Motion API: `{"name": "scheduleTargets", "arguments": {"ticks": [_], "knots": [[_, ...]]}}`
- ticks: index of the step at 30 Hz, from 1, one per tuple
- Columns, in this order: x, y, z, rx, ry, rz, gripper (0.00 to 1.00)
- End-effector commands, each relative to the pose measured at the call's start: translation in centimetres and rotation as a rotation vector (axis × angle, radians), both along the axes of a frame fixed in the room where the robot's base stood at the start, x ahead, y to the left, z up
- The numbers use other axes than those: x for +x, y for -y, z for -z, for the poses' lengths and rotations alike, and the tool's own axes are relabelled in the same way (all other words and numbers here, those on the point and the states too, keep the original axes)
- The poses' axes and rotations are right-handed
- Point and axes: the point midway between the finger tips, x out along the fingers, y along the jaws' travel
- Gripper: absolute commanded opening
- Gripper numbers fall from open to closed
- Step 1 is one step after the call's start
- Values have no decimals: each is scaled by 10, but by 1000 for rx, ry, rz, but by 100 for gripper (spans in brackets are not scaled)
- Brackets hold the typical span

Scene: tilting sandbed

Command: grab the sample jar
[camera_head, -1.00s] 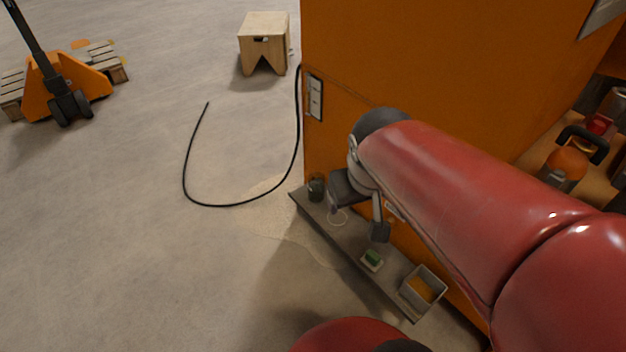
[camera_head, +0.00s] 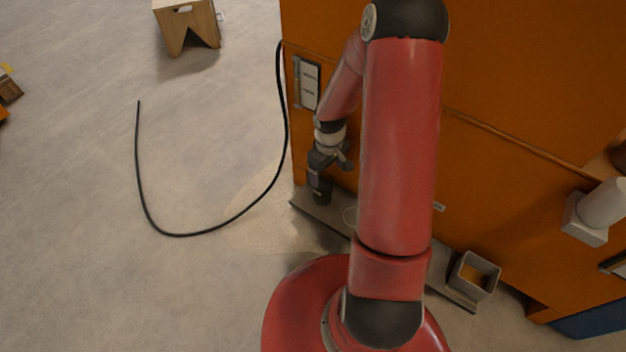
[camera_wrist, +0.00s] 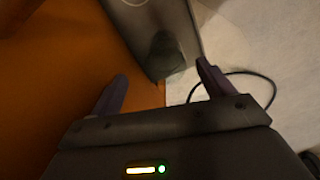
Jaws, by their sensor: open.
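The orange cabinet (camera_head: 480,170) rises right behind the shelf. A grey open box (camera_head: 474,277) with orange contents stands at the shelf's right end. A white ring (camera_head: 350,215) marks the shelf, partly behind my arm. A black cable (camera_head: 172,234) lies on the open floor to the left.

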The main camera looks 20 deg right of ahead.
Motion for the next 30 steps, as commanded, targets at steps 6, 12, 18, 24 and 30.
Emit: {"name": "scheduleTargets", "arguments": {"ticks": [6, 12, 18, 24, 30], "knots": [[0, 0, 21, 9, -5, -6, 80], [0, -3, 43, 9, -7, -6, 80], [2, -7, 74, 9, -7, -7, 80], [2, -7, 86, 8, -4, -4, 80], [2, -7, 85, 8, -4, -4, 79]]}}
